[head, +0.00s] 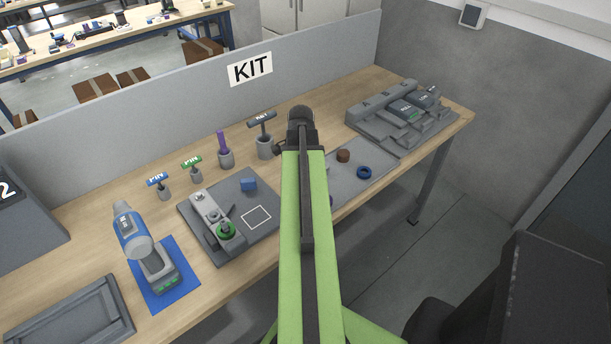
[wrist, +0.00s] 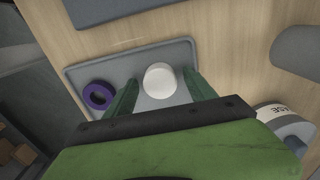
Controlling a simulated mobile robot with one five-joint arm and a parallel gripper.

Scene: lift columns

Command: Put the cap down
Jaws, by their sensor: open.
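In the wrist view a white round piece, which looks like the cap (wrist: 160,80), shows over a grey tray (wrist: 80,73). My gripper (wrist: 161,76) is open, with one dark green finger on each side of the white piece. A small gap seems to show at the fingers, but I cannot tell whether they touch it. The white piece appears to rest on the tray. In the head view my green arm hides the gripper and this piece.
A purple ring (wrist: 99,95) lies left of the white piece, and a labelled round container (wrist: 285,124) stands at right. In the head view, a grey tray (head: 375,178) holds a brown piece (head: 343,156) and a blue ring (head: 364,172). A drill (head: 135,240) stands at left.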

